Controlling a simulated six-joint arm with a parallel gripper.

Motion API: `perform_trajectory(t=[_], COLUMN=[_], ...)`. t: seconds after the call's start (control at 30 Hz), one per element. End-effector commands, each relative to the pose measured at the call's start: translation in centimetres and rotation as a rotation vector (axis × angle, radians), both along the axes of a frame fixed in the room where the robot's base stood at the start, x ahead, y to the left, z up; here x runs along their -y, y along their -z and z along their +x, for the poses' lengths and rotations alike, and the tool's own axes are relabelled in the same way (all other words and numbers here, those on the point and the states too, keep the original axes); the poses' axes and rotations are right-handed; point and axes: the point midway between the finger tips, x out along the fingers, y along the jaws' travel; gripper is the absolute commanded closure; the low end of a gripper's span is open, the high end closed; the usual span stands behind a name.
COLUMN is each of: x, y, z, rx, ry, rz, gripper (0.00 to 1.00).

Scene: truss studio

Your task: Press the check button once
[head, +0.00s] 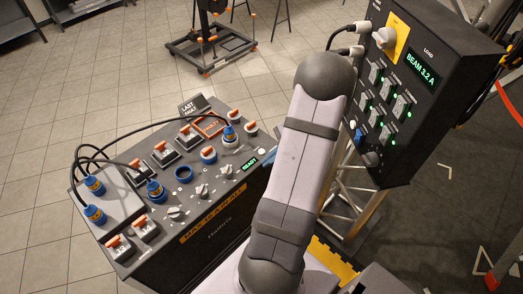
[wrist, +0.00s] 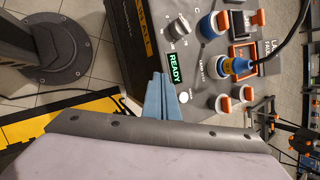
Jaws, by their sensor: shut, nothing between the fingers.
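The control console (head: 215,215) stands left of my arm in the head view, its panel tilted up. In the wrist view its small green READY display (wrist: 175,66) is close to my gripper (wrist: 161,76). A small white round button (wrist: 182,97) is beside that display, to the right of my fingers. I cannot read a label on it; it may be the check button. My light blue fingers are shut, empty and apart from this button in the picture. Their height over the panel is unclear.
A cable plug (wrist: 238,66), orange-capped switches (wrist: 221,103) and knobs (wrist: 180,28) crowd the panel near the button. Black cables (head: 130,132) arch over the console. A dark box with a BEAM display (head: 420,68) stands right of my arm. Tiled floor lies around.

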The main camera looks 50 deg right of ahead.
Motion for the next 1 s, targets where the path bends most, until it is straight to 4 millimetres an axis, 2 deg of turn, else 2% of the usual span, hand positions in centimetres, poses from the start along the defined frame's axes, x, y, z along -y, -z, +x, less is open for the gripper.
perform_trajectory(t=[0.1, 0.33, 0.53, 1.0], x=[2.7, 5.6, 5.7, 5.6], y=[-2.1, -5.1, -5.9, -5.7], z=[2.9, 6.4, 7.3, 7.3], rx=[0.081, 0.202, 0.239, 0.234], ry=[0.100, 0.243, 0.296, 0.297], rz=[-0.013, 0.009, 0.046, 0.053], gripper=[1.00, 1.00, 1.00, 1.00])
